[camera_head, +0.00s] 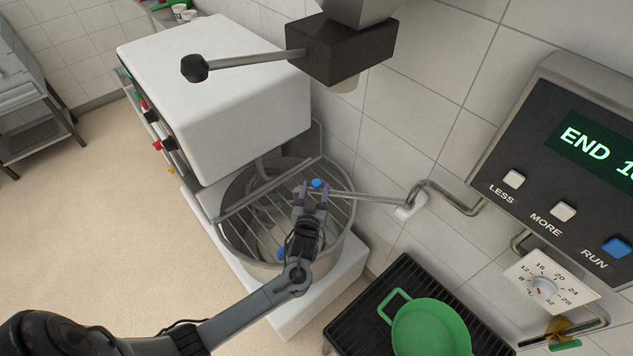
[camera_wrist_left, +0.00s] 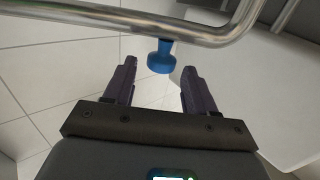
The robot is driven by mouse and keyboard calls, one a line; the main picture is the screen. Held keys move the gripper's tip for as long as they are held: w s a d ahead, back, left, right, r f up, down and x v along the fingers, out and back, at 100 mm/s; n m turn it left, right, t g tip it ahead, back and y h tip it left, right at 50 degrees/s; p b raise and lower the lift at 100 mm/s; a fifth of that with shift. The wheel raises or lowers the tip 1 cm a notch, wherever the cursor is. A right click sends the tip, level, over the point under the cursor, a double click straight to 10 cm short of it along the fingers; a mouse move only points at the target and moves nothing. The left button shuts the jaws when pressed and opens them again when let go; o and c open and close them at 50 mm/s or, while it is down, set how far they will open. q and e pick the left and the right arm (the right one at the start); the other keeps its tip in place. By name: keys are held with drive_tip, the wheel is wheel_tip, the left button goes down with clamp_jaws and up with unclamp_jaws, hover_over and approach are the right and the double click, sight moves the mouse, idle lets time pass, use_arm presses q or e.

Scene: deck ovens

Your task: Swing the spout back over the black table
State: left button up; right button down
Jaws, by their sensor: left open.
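The spout (camera_head: 365,199) is a thin metal pipe on a wall mount. It reaches left over the mixer bowl (camera_head: 228,228), and its blue knob (camera_head: 317,183) hangs near its free end. In the left wrist view the pipe (camera_wrist_left: 110,13) crosses the top, with the blue knob (camera_wrist_left: 160,58) below it. My left gripper (camera_head: 313,191) is open over the bowl. Its fingertips (camera_wrist_left: 160,67) stand on either side of the knob, with gaps showing. The black table (camera_head: 357,335) is at the lower right, with a slatted top. My right gripper is not in view.
A green pan (camera_head: 430,328) lies on the black table. The white mixer head (camera_head: 215,85) stands behind the bowl, with a wire guard (camera_head: 255,205) over it. A dark box with a lever (camera_head: 340,50) hangs above. A control panel (camera_head: 560,165) and dial (camera_head: 545,287) are on the right wall.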

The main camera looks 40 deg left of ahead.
sight(316, 186)
use_arm(q)
drive_tip(key=shift+x, duration=1.7)
clamp_jaws()
